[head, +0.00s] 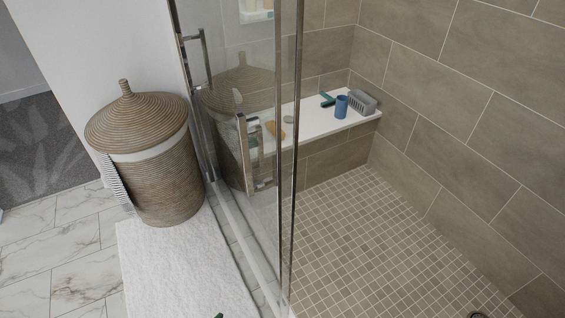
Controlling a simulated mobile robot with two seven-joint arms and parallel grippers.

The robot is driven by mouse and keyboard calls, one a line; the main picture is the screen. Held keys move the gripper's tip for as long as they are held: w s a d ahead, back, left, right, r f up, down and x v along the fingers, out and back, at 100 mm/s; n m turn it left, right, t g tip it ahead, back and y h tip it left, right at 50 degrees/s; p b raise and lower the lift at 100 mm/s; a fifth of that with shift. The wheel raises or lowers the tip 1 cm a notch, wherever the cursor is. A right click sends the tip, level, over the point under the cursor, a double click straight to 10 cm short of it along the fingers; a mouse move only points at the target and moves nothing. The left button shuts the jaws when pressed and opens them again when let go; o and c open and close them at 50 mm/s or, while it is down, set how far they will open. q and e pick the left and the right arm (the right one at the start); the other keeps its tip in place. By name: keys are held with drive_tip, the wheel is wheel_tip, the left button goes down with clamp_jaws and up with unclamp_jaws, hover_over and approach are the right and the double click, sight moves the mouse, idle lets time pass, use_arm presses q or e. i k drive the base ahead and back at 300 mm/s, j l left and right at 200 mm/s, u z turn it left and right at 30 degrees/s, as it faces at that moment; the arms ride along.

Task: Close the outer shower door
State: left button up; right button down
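The glass shower door (262,75) stands upright in the middle of the head view, with chrome vertical edges (288,150) on its near side. A chrome bar handle (243,152) shows at its lower left. A second chrome handle (205,58) sits higher, by the vertical frame (181,60) at the wall. Reflections in the glass make it hard to tell which panel is the outer door. The tiled shower floor (390,235) shows to the right of the chrome edges.
A lidded wicker basket (160,180) stands left of the door, close to the frame. A white bath mat (175,270) lies before it. Inside, a white-topped bench (312,125) holds a blue cup (341,107), a grey caddy (362,102) and other small items. The shower floor looks mostly clear.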

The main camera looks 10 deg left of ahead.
sight(235, 195)
drive_tip(key=i+j+z, duration=0.15)
drive_tip(key=j+z, duration=0.55)
drive_tip(key=z, duration=0.2)
drive_tip(key=j+z, duration=0.45)
drive_tip(key=j, duration=0.5)
drive_tip(key=k+j+z, duration=0.1)
drive_tip(key=j+z, duration=0.2)
drive_tip(key=j, duration=0.6)
drive_tip(key=k+j, duration=0.1)
drive_tip(key=j, duration=0.85)
drive_tip(key=k+j, duration=0.15)
drive_tip(key=j, duration=0.8)
drive_tip(key=k+z, duration=0.05)
